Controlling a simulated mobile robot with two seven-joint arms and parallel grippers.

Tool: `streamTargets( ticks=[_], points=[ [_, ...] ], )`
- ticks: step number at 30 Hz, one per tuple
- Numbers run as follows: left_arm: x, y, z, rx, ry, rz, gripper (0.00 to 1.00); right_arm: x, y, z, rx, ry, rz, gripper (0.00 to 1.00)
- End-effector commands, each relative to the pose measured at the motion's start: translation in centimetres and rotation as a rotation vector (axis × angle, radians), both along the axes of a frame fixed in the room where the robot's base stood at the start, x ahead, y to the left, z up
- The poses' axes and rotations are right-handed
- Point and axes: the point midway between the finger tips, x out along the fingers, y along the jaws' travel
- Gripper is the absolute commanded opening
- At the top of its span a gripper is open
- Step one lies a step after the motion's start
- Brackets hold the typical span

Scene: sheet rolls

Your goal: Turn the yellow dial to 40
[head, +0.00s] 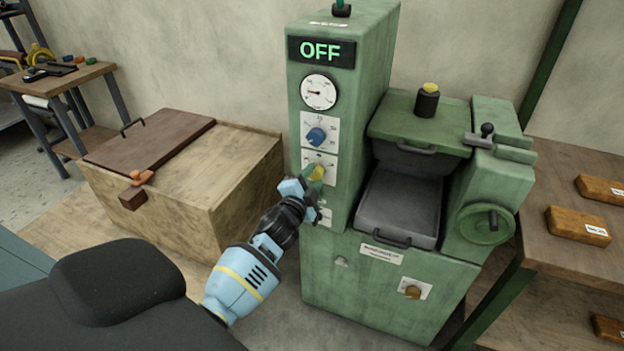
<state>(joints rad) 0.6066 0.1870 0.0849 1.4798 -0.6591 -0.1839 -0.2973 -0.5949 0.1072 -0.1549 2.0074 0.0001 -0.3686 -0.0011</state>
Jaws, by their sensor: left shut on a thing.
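The yellow dial (317,173) is on a white scale plate on the front of a green machine (345,85), below a blue dial (316,136). My left gripper (308,182) reaches up to the yellow dial from below left and is shut on it. The fingers cover part of the dial and its plate, and the scale marks are too small to read. My right gripper is not in the view.
The machine's display (320,51) reads OFF above a round gauge (319,92). A wooden chest (235,185) with a brown lid stands left. A tray (400,205) and a handwheel (486,224) are on the right. Shelves with wooden blocks (578,227) stand far right.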

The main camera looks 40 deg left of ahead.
Motion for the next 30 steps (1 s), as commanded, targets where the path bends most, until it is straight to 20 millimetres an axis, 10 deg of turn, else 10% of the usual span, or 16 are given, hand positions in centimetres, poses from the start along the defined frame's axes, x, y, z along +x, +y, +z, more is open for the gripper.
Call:
streamTargets(
  ticks=[6,7,11,30],
  points=[
    [0.0,0.0,-0.1,-0.001,0.001,0.000,0.15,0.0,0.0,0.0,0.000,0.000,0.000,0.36],
    [0.0,0.0,-0.1,-0.001,0.001,0.000,0.41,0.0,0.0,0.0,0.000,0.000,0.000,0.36],
    [0.0,0.0,-0.1,-0.001,0.001,0.000,0.58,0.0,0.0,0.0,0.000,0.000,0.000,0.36],
    [-3.9,-0.9,-0.1,-0.003,0.001,0.000,0.59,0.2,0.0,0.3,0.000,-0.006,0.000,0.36]
  ],
)
